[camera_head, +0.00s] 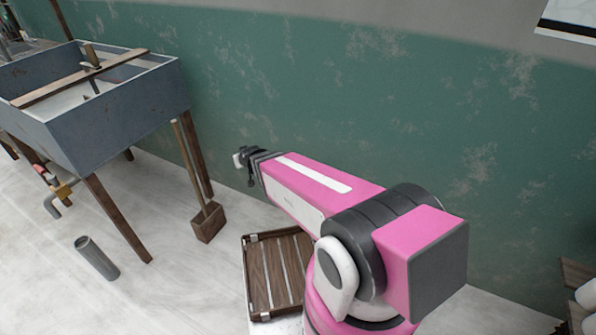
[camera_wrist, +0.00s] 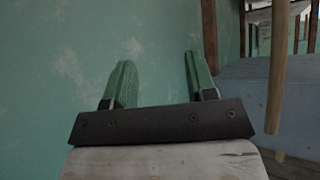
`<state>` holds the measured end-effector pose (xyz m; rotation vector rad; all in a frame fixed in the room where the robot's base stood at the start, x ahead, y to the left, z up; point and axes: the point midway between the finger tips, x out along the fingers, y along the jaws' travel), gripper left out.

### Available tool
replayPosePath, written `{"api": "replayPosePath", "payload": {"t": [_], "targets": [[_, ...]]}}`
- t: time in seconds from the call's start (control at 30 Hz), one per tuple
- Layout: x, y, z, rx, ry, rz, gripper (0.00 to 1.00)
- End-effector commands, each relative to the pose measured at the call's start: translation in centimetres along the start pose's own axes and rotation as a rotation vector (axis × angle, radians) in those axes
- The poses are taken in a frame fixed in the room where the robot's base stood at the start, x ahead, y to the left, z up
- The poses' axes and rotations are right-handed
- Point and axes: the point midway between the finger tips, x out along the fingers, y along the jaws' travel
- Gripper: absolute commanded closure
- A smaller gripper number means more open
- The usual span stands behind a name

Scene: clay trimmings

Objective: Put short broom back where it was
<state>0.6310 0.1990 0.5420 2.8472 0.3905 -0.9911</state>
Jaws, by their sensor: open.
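My gripper (camera_head: 241,158) is right of the broom, beside the green wall and apart from the handle. In the wrist view its two green-padded fingers (camera_wrist: 159,62) are spread with nothing between them.
The blue-grey sink (camera_head: 110,115) on wooden legs stands at the left, with a plank across it. A grey tube (camera_head: 97,258) stands on the floor. A slatted wooden crate or rack (camera_head: 247,275) lies below my arm. The green wall (camera_head: 330,100) is close behind.

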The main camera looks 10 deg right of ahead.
Motion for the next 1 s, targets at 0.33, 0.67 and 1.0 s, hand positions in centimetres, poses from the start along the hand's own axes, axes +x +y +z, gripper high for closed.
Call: {"api": "replayPosePath", "payload": {"t": [0.33, 0.67, 1.0], "targets": [[-10.9, 11.9, 7.2, 0.167, -0.600, 0.113, 0.48], [-17.6, 14.9, 10.2, 0.261, -0.881, 0.115, 0.48], [-17.7, 15.0, 10.3, 0.263, -0.890, 0.114, 0.48]]}}
